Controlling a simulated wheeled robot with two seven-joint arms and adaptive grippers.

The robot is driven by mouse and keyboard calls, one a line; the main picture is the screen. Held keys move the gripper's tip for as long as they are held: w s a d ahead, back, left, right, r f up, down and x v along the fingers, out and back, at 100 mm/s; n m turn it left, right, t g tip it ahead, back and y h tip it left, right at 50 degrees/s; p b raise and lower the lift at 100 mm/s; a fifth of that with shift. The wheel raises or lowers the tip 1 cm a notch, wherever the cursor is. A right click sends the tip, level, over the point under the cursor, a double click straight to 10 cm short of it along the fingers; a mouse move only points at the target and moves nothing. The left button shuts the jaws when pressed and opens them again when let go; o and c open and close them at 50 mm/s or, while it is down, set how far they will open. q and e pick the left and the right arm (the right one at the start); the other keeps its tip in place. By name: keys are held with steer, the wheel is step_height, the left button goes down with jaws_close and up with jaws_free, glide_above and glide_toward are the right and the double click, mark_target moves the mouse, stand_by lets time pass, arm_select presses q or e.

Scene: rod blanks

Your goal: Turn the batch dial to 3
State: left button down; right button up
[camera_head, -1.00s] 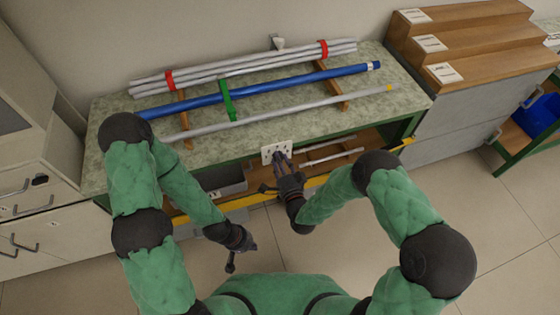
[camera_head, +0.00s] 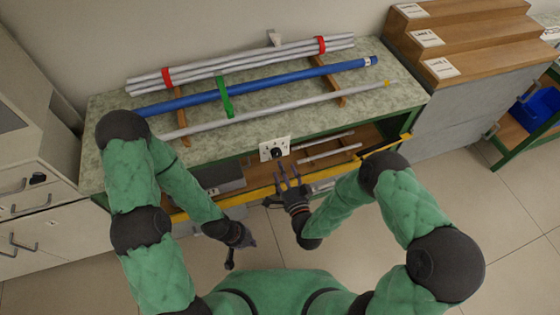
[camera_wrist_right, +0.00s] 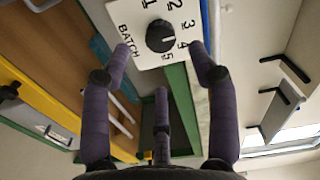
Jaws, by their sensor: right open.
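The batch dial is a black knob (camera_wrist_right: 160,36) on a white plate (camera_wrist_right: 142,20) printed BATCH with numbers around it. A faint pale line on the knob faces roughly the 3 and 4 side; I cannot tell exactly which number it marks. In the head view the dial (camera_head: 276,153) sits on the bench's front edge. My right gripper (camera_head: 288,170) is open and empty, its fingers spread just in front of and below the plate, apart from the knob. My left gripper (camera_head: 231,262) hangs low in front of the bench; its fingers are too small to read.
Blue rod (camera_head: 255,87) and grey rods (camera_head: 240,64) lie on wooden rests on the bench top (camera_head: 110,106). A yellow rail (camera_head: 240,200) runs below the dial, with a shelf behind it. Wooden steps (camera_head: 460,40) stand at the right.

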steer(key=v, duration=0.6)
steer(key=shift+w, duration=0.1)
stand_by(0.4)
steer(key=d+f+n+g+h+p, duration=0.1)
steer(key=d+f+n+g+h, duration=0.15)
steer(key=f+n+g, duration=0.45)
steer(key=s+d+f+n+g, duration=0.1)
steer(key=s+f+g, duration=0.2)
steer(key=s+g, duration=0.2)
steer(key=s+d+f+n+g+p, duration=0.1)
steer(key=s+d+f+g, duration=0.1)
steer(key=s, duration=0.6)
steer(key=f+g+y, duration=0.1)
steer(key=g, duration=0.1)
steer(key=shift+s+d+g, duration=0.25)
steer(key=shift+g, duration=0.15)
steer(key=shift+f, duration=0.15)
